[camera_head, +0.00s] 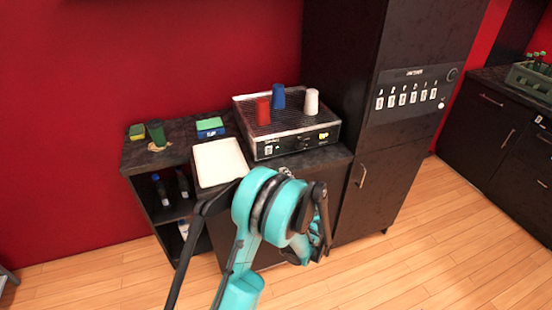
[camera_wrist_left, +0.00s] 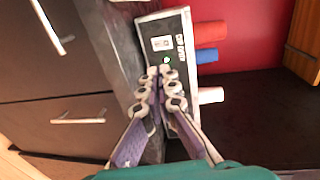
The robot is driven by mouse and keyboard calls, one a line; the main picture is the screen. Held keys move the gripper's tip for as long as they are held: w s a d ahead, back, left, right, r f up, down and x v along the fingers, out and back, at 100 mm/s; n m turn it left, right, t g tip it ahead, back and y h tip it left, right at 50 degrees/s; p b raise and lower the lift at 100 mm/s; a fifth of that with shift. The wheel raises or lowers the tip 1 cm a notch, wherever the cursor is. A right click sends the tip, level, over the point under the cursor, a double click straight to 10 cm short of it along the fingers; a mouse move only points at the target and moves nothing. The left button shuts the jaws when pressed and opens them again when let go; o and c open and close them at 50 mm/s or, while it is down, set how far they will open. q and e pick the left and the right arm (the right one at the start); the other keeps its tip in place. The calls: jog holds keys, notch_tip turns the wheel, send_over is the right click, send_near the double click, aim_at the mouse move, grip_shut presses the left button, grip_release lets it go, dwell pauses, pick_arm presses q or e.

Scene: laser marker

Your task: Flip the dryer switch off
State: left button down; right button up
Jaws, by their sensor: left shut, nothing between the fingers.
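The dryer (camera_head: 290,119) is a dark box with a ribbed top on the counter, and red, blue and white cups stand on it. Its front panel has a pale switch (camera_head: 268,149) at the left end and a small green light. In the left wrist view the panel shows sideways, with the switch (camera_wrist_left: 160,43) above the green light. My left gripper (camera_wrist_left: 159,71) is shut and empty, its fingertips in front of the panel close to the light and just below the switch in that view. I cannot tell whether they touch the panel. My right gripper is not in view.
A white tray (camera_head: 220,162) lies left of the dryer. A sponge box (camera_head: 210,127) and a green cup (camera_head: 156,133) stand farther left. A tall dark cabinet (camera_head: 400,110) rises close at the right. Bottles stand on the shelf below.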

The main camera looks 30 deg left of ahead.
aim_at(269, 149)
pick_arm(q)
jog(key=b+x, duration=0.1)
jog(key=x, duration=0.7)
jog(key=r+b+x, duration=0.1)
jog(key=x, duration=0.4)
jog(key=shift+b, duration=0.3)
jog(key=shift+w+a+r, duration=0.1)
jog(key=shift+w+a, duration=0.15)
jog(key=shift+a, duration=0.1)
